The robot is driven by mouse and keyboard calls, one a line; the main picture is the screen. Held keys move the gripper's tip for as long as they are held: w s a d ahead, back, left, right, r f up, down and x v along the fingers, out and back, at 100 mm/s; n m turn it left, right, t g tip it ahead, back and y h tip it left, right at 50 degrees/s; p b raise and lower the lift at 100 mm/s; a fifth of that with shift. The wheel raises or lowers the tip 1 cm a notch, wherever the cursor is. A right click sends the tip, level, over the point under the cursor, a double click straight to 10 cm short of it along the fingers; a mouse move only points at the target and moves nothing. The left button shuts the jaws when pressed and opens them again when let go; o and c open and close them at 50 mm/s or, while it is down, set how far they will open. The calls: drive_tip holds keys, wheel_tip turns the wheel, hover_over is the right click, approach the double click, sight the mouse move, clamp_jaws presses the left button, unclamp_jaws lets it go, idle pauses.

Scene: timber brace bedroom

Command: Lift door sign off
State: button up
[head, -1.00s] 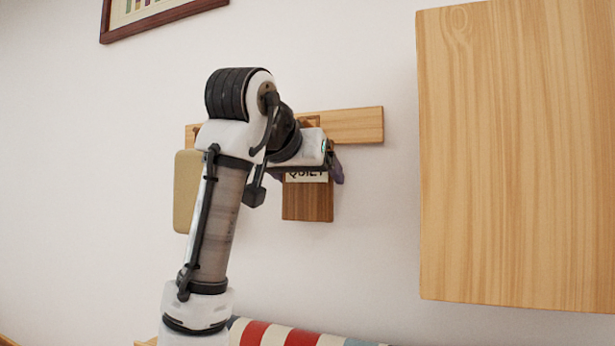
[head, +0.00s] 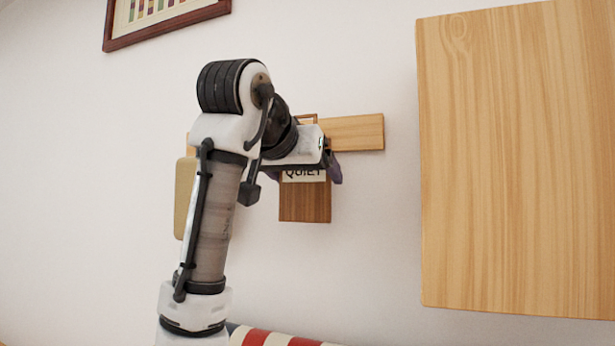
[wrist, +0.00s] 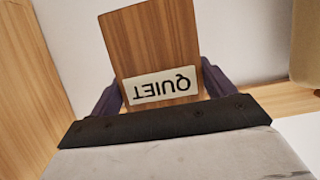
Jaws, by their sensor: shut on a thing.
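The door sign (head: 305,204) is a brown wooden plaque with a white "QUIET" label. It hangs upright in front of the wall, below the pale wooden rail (head: 358,132). In the wrist view the sign (wrist: 152,38) appears upside down between the purple fingers. My gripper (head: 308,172) is shut on the sign, a finger at each side edge. A thin brown loop (head: 307,117) shows above my gripper, in front of the rail. My wrist hides the sign's top and where the loop meets the rail.
A large pale wooden cabinet (head: 515,160) juts out at the right. A beige padded thing (head: 184,198) hangs left, partly behind my arm. A framed picture (head: 165,20) is at the upper left. A striped red and white thing (head: 270,337) lies below.

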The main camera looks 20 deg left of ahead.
drive_tip(key=s+b, duration=0.1)
drive_tip(key=s, duration=0.6)
drive_tip(key=shift+s+a+r, duration=0.15)
drive_tip(key=shift+s+r, duration=0.1)
drive_tip(key=shift+r, duration=0.15)
idle(0.5)
idle(0.4)
